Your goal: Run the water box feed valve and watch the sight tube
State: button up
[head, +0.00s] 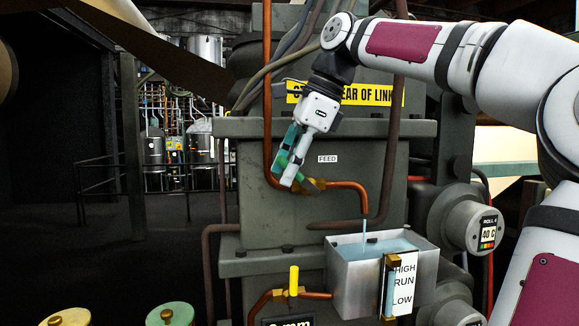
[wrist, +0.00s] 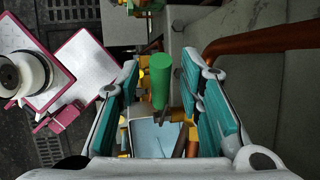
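The feed valve (head: 313,186) sits on a copper pipe under the FEED label (head: 328,159). Its green handle (wrist: 160,82) stands between my gripper's teal pads in the wrist view, with gaps on both sides. My gripper (head: 287,168) is open around the handle and partly hides it in the head view. A thin stream of water (head: 364,239) falls from the spout into the metal water box (head: 349,284), where blue water shows. The sight tube (head: 390,289) is on the box front beside HIGH, RUN and LOW marks. It looks pale blue; I cannot read its exact level.
A yellow-handled valve (head: 294,280) is on a lower pipe left of the box. A roll end with a 40 C display (head: 488,234) is at the right. Brown pipes run close to the gripper. Two round-topped knobs, cream (head: 69,317) and green (head: 169,315), are at lower left.

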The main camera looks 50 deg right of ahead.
grip_shut()
jog(key=shift+d, duration=0.1)
dwell(0.3)
jog(key=t+y, duration=0.1)
jog(key=s+d+r+t+y+b, duration=0.1)
jog(key=d+t+y, duration=0.1)
jog(key=shift+s+r+m+y+b, duration=0.2)
jog(key=shift+s+m+y+b, duration=0.1)
jog(key=shift+m+b, duration=0.1)
jog(key=shift+s+d+r+m+t+y+b, duration=0.2)
jog(key=shift+s+d+t+y, duration=0.25)
jog(key=shift+t+y, duration=0.4)
jog(key=shift+s+d+r+m+t+y+b, duration=0.1)
jog(key=shift+s+d+t+y+b, duration=0.2)
jog(key=shift+d+t+y, duration=0.4)
jog(key=shift+a, duration=0.1)
grip_release()
